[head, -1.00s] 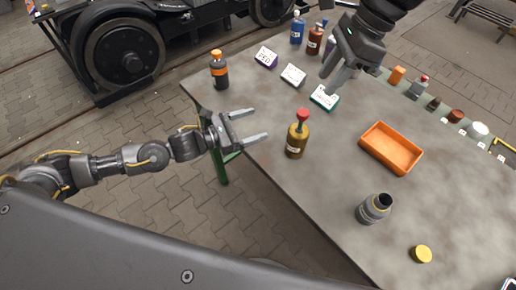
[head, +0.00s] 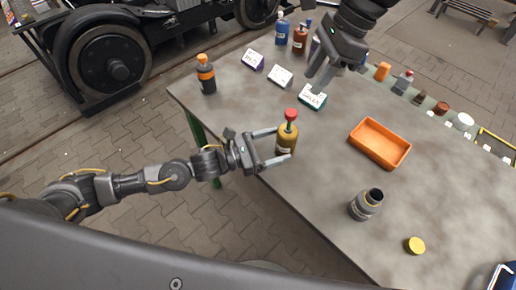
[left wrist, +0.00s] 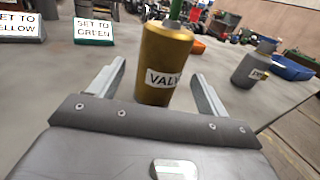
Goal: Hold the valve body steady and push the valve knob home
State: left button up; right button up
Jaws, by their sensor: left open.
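The valve body (head: 286,139) is a brass-coloured cylinder standing upright near the table's left edge. Its red knob (head: 291,114) sits on top, on a green stem; the knob is out of frame in the left wrist view. My left gripper (head: 282,144) is open, with its two fingers on either side of the valve body. In the left wrist view the labelled valve body (left wrist: 165,65) stands between the fingers, with a gap visible at least on the left side. My right gripper (head: 318,82) is above the table near the teal-edged card; its fingers are hard to make out.
An orange tray (head: 380,143) lies right of the valve. A grey bottle (head: 366,204) and a yellow cap (head: 415,246) are nearer the front. An orange-capped dark bottle (head: 206,75) and cards, including a teal-edged one (head: 312,97), stand behind. Table surface around the valve is clear.

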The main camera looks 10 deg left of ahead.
aim_at(277, 145)
pick_arm(q)
jog(key=shift+x, duration=1.75)
jog(key=shift+c, duration=0.5)
